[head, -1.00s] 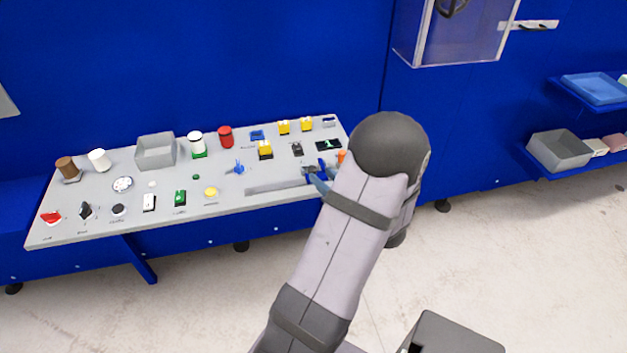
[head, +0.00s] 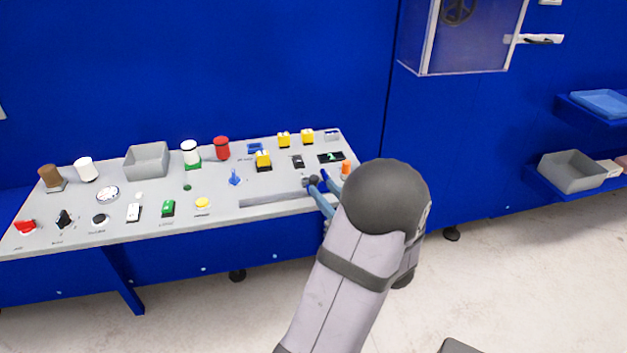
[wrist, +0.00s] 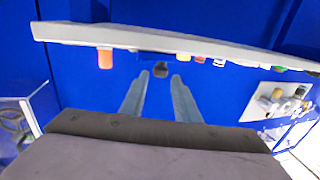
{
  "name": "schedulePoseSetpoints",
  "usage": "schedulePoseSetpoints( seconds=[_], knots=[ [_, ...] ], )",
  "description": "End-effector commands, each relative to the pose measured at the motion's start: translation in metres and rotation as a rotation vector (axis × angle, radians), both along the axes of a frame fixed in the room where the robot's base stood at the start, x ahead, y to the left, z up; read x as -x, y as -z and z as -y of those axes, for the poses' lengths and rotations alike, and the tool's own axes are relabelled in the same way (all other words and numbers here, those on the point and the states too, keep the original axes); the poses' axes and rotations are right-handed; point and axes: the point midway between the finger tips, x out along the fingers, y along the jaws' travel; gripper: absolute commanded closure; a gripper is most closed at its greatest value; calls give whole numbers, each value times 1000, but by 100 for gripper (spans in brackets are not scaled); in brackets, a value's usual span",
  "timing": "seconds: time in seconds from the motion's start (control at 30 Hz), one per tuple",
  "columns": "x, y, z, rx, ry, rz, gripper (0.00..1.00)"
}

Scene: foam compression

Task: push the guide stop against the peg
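A dark knob-like piece (head: 311,182), which may be the guide stop, sits at the right end of a long grey rail (head: 270,198) on the sloping console. My gripper (head: 318,183) reaches it from the right with two blue-grey fingers apart. In the wrist view my gripper (wrist: 160,80) is open, and the dark piece (wrist: 161,70) shows in the gap near the fingertips; contact cannot be told. A blue upright piece (head: 235,177) stands left of the rail; whether it is the peg is unclear.
An orange cylinder (head: 346,168) stands close to my gripper at the console's right edge. A black plate with green marks (head: 330,157) lies behind it. Yellow-topped blocks (head: 263,160), a red cylinder (head: 222,148) and a grey bin (head: 147,160) stand further left.

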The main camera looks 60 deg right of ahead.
Motion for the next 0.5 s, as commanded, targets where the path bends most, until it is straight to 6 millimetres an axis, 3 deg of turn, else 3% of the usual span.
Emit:
schedulePoseSetpoints(
  seconds=[0.5],
  knots=[
    [-51,1,28,0,-2,-1,71]
  ],
)
